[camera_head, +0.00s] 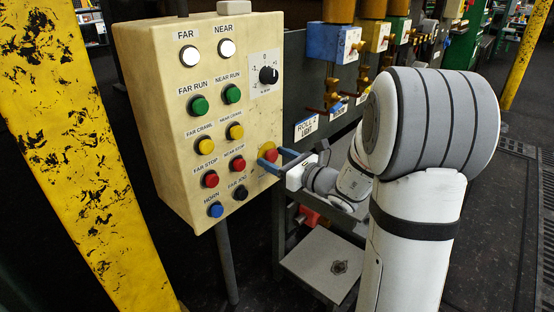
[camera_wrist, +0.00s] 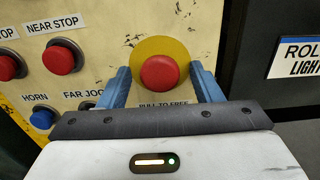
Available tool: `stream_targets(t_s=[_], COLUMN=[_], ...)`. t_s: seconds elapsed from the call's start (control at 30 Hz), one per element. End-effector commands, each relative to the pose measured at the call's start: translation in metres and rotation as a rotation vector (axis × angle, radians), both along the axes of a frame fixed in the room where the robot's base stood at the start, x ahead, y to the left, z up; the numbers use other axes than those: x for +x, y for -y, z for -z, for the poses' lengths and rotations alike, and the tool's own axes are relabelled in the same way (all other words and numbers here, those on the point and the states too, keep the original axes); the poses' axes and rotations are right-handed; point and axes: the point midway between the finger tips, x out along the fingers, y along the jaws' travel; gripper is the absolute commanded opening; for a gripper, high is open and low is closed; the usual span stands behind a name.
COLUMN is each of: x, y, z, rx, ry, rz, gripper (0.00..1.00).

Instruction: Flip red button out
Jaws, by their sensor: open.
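The red button (camera_wrist: 159,73) sits on a round yellow plate (camera_wrist: 168,47) at the right side of the beige control panel, above a "PULL TO FREE" label partly hidden by my gripper. In the head view the red button (camera_head: 271,155) is partly behind my blue fingers. My gripper (camera_wrist: 161,84) is open, with one blue finger to the left and one to the right of the red button. The fingers look apart from its sides; how far their tips are from the panel I cannot tell. My gripper also shows in the head view (camera_head: 273,160), reaching the panel from the right.
The beige panel (camera_head: 160,70) carries other buttons close by, such as the red near stop (camera_wrist: 62,57), the blue horn (camera_wrist: 43,118) and the black far jog (camera_head: 240,193). A yellow post (camera_head: 75,130) stands at left. A grey metal table (camera_head: 322,262) stands below my arm.

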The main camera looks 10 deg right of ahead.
Motion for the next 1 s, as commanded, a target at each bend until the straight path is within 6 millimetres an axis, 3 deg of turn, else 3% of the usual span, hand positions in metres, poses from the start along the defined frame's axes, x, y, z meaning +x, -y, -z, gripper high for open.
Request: stream_targets(t_s=[0.7,1.0], x=[0.000,-0.013], y=[0.001,0.012], z=[0.000,-0.001], rx=[-0.001,-0.001], ry=[0.001,0.001], rz=[0.001,0.004], gripper=[0.02,0.00])
